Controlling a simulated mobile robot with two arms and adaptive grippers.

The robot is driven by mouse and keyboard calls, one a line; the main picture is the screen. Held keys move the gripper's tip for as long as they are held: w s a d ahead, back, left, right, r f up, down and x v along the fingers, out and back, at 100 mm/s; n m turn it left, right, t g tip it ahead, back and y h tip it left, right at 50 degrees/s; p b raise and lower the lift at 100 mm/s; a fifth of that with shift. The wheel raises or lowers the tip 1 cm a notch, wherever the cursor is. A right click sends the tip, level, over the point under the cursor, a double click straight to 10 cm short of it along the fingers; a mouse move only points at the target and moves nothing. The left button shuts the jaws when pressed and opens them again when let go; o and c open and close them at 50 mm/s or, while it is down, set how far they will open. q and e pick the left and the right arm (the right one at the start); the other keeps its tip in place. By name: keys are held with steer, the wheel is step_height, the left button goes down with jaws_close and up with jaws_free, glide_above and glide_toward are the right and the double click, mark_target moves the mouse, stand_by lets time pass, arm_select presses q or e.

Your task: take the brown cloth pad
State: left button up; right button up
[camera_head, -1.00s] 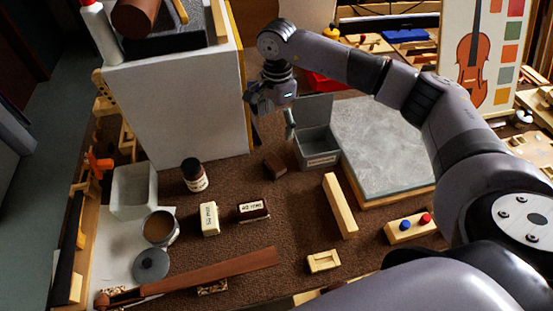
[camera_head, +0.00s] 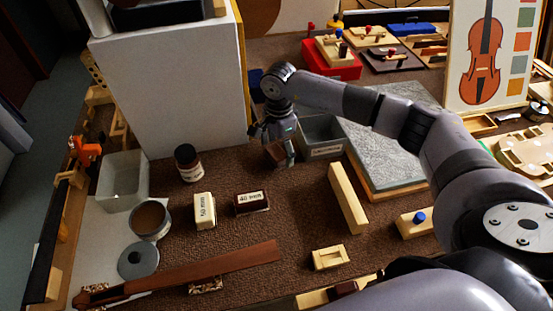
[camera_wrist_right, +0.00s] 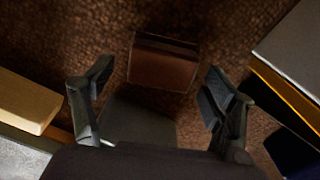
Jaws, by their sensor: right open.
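The brown cloth pad (camera_head: 275,152) is a small dark reddish-brown block on the brown bench mat, left of the grey box. My right gripper (camera_head: 287,153) is right above it in the head view and partly covers it. In the right wrist view the pad (camera_wrist_right: 162,65) lies ahead of and between the spread fingers of my right gripper (camera_wrist_right: 160,92). The fingers are open, with space on both sides of the pad, and hold nothing. My left gripper is not in view.
The grey box (camera_head: 325,150) stands close right of the gripper, and a grey stone slab (camera_head: 385,165) is beyond it. A large white block (camera_head: 170,95) rises on the left.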

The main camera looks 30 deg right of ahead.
steer(key=shift+f, duration=0.65)
steer(key=shift+r, duration=0.1)
steer(key=shift+c, duration=0.3)
steer(key=c, duration=1.1)
